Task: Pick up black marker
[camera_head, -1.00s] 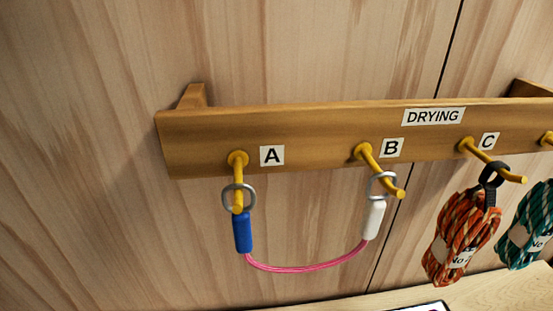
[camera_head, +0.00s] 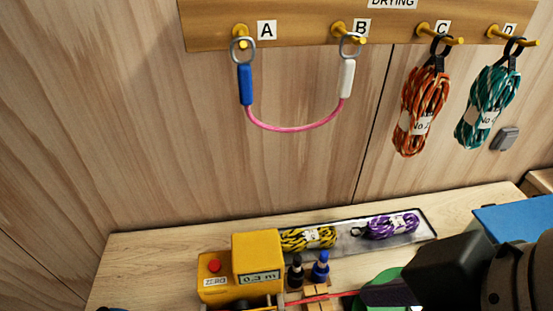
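A black marker (camera_head: 295,273) stands upright in a small wooden block (camera_head: 318,300) on the bench, at the bottom centre of the head view. A blue marker (camera_head: 320,267) stands just to its right in the same block. My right gripper (camera_head: 370,294) comes in from the lower right and is seen from the side, to the right of both markers. A dark finger shows, but its opening cannot be made out. It appears apart from the black marker. My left gripper is not in view.
A yellow measuring device (camera_head: 257,258) stands left of the markers. Behind is a tray (camera_head: 345,248) with yellow and purple rope bundles. A green round object (camera_head: 378,283) lies by my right gripper. A pink cord and ropes hang from the wall rack (camera_head: 215,22).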

